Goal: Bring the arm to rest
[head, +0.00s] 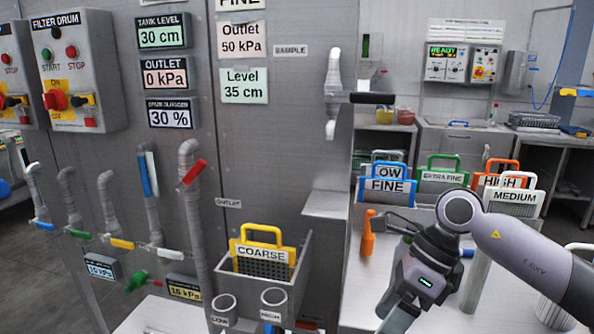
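My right arm comes in from the right edge and bends down at a grey joint. My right gripper (399,316) hangs low at the lower right of centre, in front of the counter. Its body shows a small green light, and the bottom edge of the picture cuts off its finger end. I cannot see whether it is open or shut, or whether it holds anything. My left gripper is not in view.
A yellow-handled COARSE screen (263,262) sits in a grey box at centre. Behind my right arm stand handled plates, including FINE (388,190) and MEDIUM (514,203). An orange bottle (367,238) stands near my gripper. Pipes and valves line the left panel.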

